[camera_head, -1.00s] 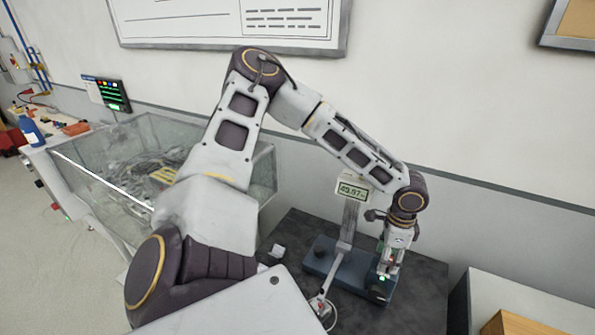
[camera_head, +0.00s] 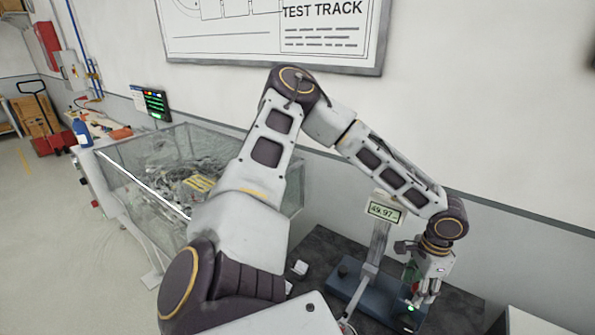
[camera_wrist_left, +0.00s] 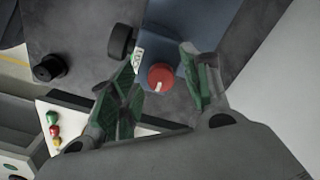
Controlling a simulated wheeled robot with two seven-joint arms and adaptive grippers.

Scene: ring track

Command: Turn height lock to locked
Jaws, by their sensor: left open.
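In the left wrist view a round red knob (camera_wrist_left: 161,77) with a white mark shows on the blue base (camera_wrist_left: 200,22), beside a small white label (camera_wrist_left: 138,59) too small to read surely. I take it to be the height lock. My left gripper (camera_wrist_left: 158,56) is open, with a green-padded finger on either side of the knob in the picture; whether they touch it I cannot tell. In the head view the left gripper (camera_head: 424,298) points down at the right end of the blue base (camera_head: 362,292); the knob is hidden there. The right gripper is not in view.
A stand with a display (camera_head: 384,211) reading about 49.97 rises from the base, close to my left forearm. A black knob (camera_wrist_left: 48,68) and a white block (camera_head: 300,268) are nearby. A clear-walled case (camera_head: 150,185) stands left; the wall is behind.

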